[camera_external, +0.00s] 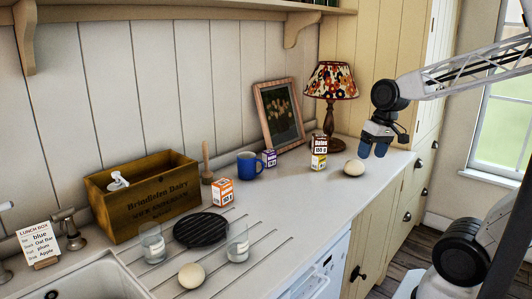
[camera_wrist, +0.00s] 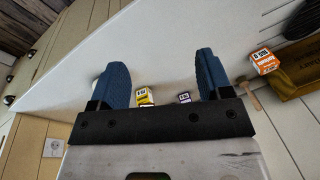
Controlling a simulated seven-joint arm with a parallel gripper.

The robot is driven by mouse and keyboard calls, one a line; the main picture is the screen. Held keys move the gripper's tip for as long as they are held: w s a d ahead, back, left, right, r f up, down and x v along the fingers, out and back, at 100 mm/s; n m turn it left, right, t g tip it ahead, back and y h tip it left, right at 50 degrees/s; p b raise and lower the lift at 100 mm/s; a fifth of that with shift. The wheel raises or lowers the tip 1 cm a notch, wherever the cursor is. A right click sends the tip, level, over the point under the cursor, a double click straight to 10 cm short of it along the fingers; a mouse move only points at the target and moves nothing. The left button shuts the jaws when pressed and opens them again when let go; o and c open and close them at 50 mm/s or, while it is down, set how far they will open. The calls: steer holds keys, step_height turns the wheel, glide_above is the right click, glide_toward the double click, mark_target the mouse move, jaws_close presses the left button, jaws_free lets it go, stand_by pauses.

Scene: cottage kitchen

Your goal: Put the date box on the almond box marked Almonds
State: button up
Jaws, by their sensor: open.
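In the wrist view the yellow and white packaging (camera_wrist: 145,97) shows between the fingers. An orange and white box (camera_external: 222,193) stands farther left, also in the wrist view (camera_wrist: 264,61); its name is too small to read. I cannot tell which box is marked Almonds. My gripper (camera_external: 373,151) is open and empty, above and right of the stacked boxes, apart from them.
A pale round object (camera_external: 354,168) lies beside the stacked boxes. A lamp (camera_external: 331,85), picture frame (camera_external: 279,115), purple box (camera_external: 269,158) and blue mug (camera_external: 249,165) stand behind or left. A wooden crate (camera_external: 144,197) is farther left. The counter's front right is clear.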

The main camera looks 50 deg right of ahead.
steer(key=s+n, duration=0.1)
steer(key=s+n+h, duration=0.1)
steer(key=s+n, duration=0.1)
steer(key=shift+s+a+n+t+h, duration=0.2)
steer(key=shift+a+n+t+h, duration=0.1)
steer(key=shift+a+t+h, duration=0.1)
